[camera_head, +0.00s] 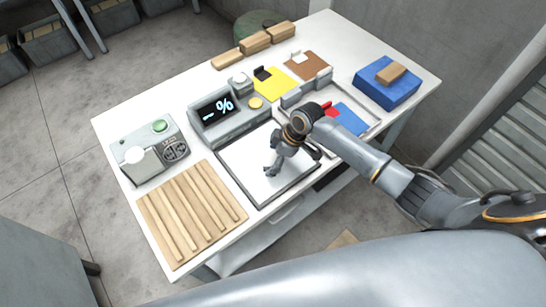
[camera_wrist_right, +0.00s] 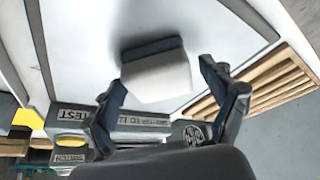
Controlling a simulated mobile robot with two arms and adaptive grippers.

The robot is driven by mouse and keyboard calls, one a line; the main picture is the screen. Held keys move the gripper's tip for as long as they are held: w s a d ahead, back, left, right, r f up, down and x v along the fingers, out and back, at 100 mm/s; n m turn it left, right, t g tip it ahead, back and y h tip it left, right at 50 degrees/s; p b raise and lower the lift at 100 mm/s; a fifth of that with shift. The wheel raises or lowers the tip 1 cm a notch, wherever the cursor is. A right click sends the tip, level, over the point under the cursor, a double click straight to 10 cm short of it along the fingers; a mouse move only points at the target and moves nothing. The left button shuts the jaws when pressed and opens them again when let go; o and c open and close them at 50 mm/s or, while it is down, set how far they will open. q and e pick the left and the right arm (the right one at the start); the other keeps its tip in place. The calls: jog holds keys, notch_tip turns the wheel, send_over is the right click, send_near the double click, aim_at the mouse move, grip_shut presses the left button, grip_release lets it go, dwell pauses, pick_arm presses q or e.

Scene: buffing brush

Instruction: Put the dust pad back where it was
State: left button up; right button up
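A white pad with a dark blue backing (camera_wrist_right: 156,78), which looks like the dust pad, shows in the right wrist view over the white panel of the framed tray (camera_head: 250,178). A soft shadow lies beside it. My right gripper (camera_head: 292,163) is over that tray in the head view and hides the pad there. Its fingers are spread, one on each side of the pad. A narrow gap shows on the right side; I cannot tell whether the left finger touches. My left gripper is not in view.
A display unit reading "– %" (camera_head: 217,110) stands behind the tray. A slatted wooden rack (camera_head: 190,215) lies front left, with a grey-green device (camera_head: 150,150) behind it. Yellow (camera_head: 274,88) and brown (camera_head: 314,63) sheets lie at the back; a blue box (camera_head: 372,92) stands right.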

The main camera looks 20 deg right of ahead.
jog(key=shift+r, duration=0.1)
jog(key=b+v, duration=0.1)
jog(key=v, duration=1.1)
jog(key=shift+s, duration=0.1)
